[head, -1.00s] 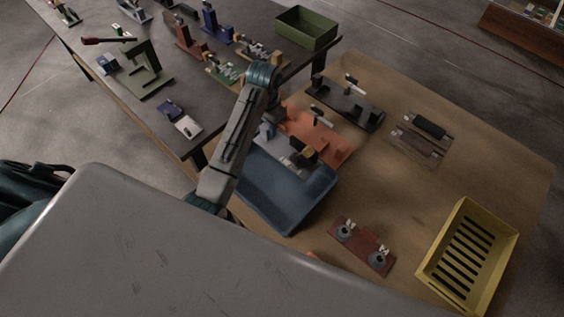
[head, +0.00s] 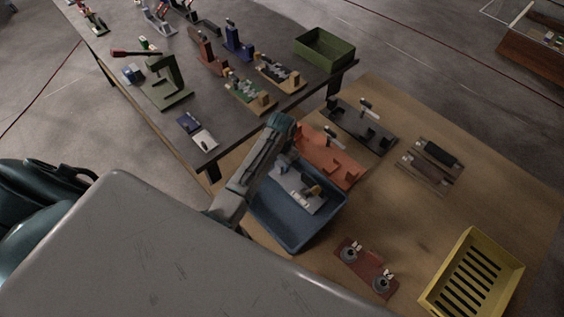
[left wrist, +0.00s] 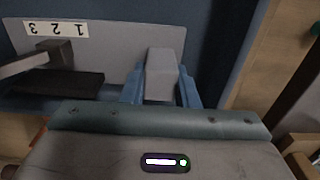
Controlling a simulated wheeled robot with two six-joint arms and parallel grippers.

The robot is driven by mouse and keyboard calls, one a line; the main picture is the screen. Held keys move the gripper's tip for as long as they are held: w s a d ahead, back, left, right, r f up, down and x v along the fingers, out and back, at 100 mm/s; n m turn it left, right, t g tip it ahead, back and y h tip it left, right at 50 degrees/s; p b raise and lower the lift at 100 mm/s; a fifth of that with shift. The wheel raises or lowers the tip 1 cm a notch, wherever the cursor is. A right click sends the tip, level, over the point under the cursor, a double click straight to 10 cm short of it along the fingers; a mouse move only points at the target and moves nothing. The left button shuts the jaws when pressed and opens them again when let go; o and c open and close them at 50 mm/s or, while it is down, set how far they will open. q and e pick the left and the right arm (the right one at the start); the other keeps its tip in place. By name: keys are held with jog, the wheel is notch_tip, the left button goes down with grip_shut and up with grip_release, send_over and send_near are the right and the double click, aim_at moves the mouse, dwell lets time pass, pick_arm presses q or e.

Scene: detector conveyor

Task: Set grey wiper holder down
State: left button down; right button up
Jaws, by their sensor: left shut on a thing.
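The grey wiper holder (head: 310,203) is a flat light plate with small parts standing on it, over or in the blue tray (head: 280,233). My left gripper (head: 283,165) comes down at its upper left part. In the left wrist view the two blue fingers of my left gripper (left wrist: 160,90) are shut on a grey block (left wrist: 160,62) of the holder. The plate there carries a white label (left wrist: 56,29) reading 1 2 3, upside down. Whether the plate touches the tray floor I cannot tell. My right gripper is not in view.
An orange holder (head: 325,160) stands just behind the tray, and a black one (head: 372,138) beyond it. A dark red plate (head: 365,268) with two round parts lies in front, near a yellow slotted crate (head: 468,280).

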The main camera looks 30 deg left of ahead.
pick_arm(q)
jog(key=shift+f, duration=0.1)
jog(key=c, duration=1.1)
grip_release()
jog(key=shift+r, duration=0.3)
notch_tip(320, 180, up, 12)
jog(key=b, duration=0.3)
jog(key=shift+f, duration=0.1)
